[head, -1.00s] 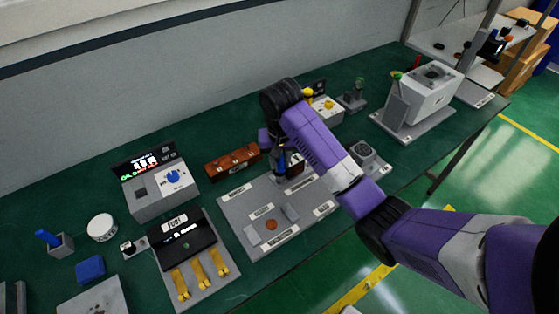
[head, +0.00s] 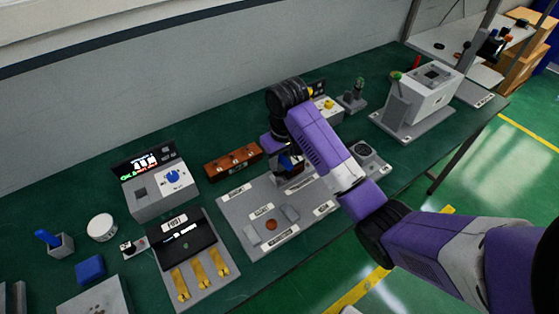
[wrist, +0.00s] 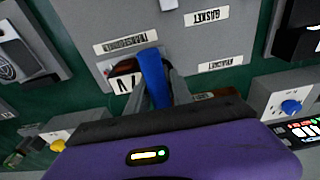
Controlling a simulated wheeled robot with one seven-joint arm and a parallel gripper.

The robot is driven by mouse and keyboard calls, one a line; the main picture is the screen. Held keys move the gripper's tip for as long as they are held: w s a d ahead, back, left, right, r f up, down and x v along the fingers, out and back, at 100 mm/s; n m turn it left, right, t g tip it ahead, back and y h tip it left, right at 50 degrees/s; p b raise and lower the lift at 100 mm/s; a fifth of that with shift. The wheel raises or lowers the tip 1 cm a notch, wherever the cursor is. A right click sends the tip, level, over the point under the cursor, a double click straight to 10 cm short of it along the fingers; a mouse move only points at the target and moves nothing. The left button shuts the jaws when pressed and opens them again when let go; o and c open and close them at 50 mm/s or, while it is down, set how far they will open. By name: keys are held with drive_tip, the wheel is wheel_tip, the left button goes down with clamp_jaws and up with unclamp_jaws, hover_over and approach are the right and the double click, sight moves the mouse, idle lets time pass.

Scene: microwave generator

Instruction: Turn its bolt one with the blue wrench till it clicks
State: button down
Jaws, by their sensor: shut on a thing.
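My gripper (wrist: 157,84) is shut on a blue bar-like tool (wrist: 152,70), which I take for the blue wrench. Its far end reaches a dark reddish block with a white label (wrist: 127,80) on the grey labelled plate. In the head view my gripper (head: 284,158) is low over the back of that plate (head: 240,208), and a bit of the blue tool (head: 286,163) shows beneath the wrist. The bolts and the tool's working end are hidden or too small to make out, so I cannot tell whether it sits on bolt one.
A brown block (head: 233,161) stands just left of my gripper. A white box machine (head: 432,92) stands right.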

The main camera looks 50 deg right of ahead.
drive_tip(key=n, duration=0.4)
drive_tip(key=shift+n+y, duration=0.3)
idle(0.3)
drive_tip(key=n, duration=0.4)
drive_tip(key=shift+n, duration=0.3)
drive_tip(key=m, duration=0.2)
drive_tip(key=shift+a+m, duration=0.1)
drive_tip(key=shift+m, duration=1.2)
